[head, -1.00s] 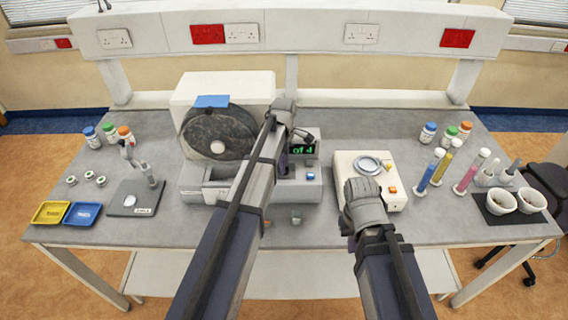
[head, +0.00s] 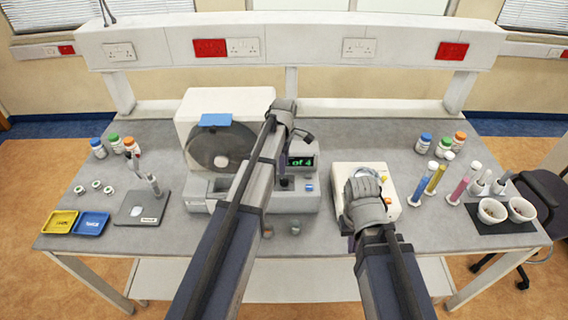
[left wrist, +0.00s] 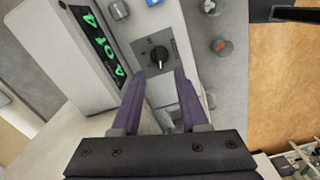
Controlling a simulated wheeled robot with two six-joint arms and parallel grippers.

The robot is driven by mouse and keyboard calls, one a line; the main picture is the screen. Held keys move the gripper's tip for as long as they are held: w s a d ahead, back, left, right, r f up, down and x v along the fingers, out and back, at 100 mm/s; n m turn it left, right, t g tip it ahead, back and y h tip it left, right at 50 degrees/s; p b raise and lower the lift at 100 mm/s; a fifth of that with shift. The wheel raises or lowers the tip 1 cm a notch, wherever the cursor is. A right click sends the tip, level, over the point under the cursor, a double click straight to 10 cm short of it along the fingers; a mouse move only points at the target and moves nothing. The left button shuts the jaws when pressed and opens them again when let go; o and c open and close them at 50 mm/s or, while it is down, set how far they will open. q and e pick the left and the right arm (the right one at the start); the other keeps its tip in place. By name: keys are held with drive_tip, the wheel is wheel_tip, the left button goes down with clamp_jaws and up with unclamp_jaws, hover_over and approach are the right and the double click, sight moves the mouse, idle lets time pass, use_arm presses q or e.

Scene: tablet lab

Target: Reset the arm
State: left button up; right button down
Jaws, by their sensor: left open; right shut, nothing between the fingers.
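My left gripper (head: 285,178) is over the front of the grey and white machine (head: 228,105). In the left wrist view its purple fingers (left wrist: 159,78) are apart with nothing between them. A black knob (left wrist: 158,57) on the machine shows just beyond the tips. The machine's green display (left wrist: 104,45) reads "4 of 4". My right arm reaches over the front of a white box (head: 349,174). My right gripper (head: 351,242) is mostly hidden by its own wrist; it is shut and empty.
At the left are a blue tray (head: 92,225), a yellow tray (head: 59,223), a small instrument on a dark plate (head: 139,210) and bottles. At the right are coloured cylinders (head: 437,178) and two white bowls (head: 491,212).

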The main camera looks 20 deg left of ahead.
use_arm(q)
drive_tip(key=shift+r+p, duration=0.3)
drive_tip(key=shift+r, duration=0.45)
use_arm(e)
drive_tip(key=shift+r, duration=0.75)
use_arm(q)
drive_tip(key=shift+f, duration=0.15)
use_arm(e)
drive_tip(key=shift+f, duration=0.1)
use_arm(q)
drive_tip(key=s+d+f+m+b, duration=0.4)
drive_tip(key=s+m, duration=0.3)
drive_tip(key=s, duration=0.1)
drive_tip(key=s+d+f+m+b, duration=0.4)
drive_tip(key=s+d+m+b, duration=0.1)
drive_tip(key=s+m, duration=0.2)
drive_tip(key=s+d+f+m+y+b, duration=0.1)
drive_tip(key=s+d+f+m+b, duration=0.3)
drive_tip(key=s+m, duration=0.4)
drive_tip(key=shift+s+d+f, duration=0.5)
drive_tip(key=shift+s+d, duration=0.05)
drive_tip(key=shift+s, duration=0.25)
use_arm(e)
wheel_tip(320, 180, down, 13)
drive_tip(key=c, duration=1.6)
unclamp_jaws()
drive_tip(key=shift+f, duration=0.1)
